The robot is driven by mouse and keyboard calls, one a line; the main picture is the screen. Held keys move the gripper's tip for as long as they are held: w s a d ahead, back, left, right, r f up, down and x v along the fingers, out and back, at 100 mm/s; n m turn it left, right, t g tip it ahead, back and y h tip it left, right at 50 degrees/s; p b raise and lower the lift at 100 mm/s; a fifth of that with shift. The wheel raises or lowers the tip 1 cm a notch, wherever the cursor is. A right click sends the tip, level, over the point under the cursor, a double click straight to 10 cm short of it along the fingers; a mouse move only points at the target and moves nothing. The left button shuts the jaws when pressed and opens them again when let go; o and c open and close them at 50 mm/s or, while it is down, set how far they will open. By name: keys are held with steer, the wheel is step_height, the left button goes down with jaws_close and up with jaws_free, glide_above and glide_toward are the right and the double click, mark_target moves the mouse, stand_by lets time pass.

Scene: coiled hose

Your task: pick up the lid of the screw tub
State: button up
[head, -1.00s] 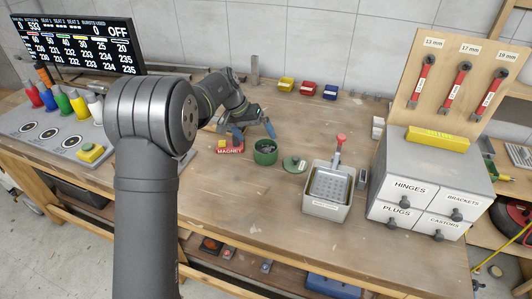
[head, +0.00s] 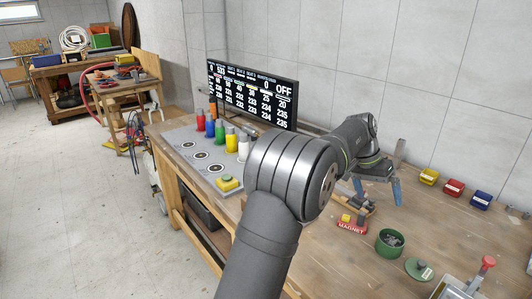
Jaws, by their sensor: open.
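The green screw tub (head: 389,243) stands open on the wooden bench at the lower right, with grey screws showing inside. Its round green lid (head: 416,268) lies flat on the bench, apart from the tub, to its right and nearer me. It has a small knob and a pale label. My gripper (head: 378,190) is open and empty, its blue fingers spread and pointing down. It is beyond the tub, up and slightly left of it in the picture, away from the lid.
A red magnet block (head: 352,227) sits left of the tub. Yellow, red and blue bins (head: 453,188) line the back. A grey tray (head: 458,288) with a red-knobbed handle is cut off at lower right. Coloured bottles (head: 220,130) and a display (head: 252,92) stand left.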

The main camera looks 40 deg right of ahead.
steer(key=shift+c, duration=0.2)
steer(key=shift+c, duration=1.3)
steer(key=s+a+f+t+h, duration=0.1)
steer(key=s+a+t, duration=0.1)
steer(key=s, duration=0.6)
steer(key=s+a+f+t+h, duration=0.1)
steer(key=s+a+t, duration=0.1)
steer(key=s, duration=0.7)
glide_above(421, 264)
steer(key=a, duration=0.3)
step_height(421, 264, down, 10)
steer(key=shift+w+d, duration=0.1)
steer(key=shift+d, duration=0.05)
steer(key=shift+d+x, duration=0.15)
steer(key=shift+x, duration=1.4)
steer(key=shift+d+x, duration=0.2)
steer(key=shift+x, duration=1.35)
steer(key=shift+r, duration=0.15)
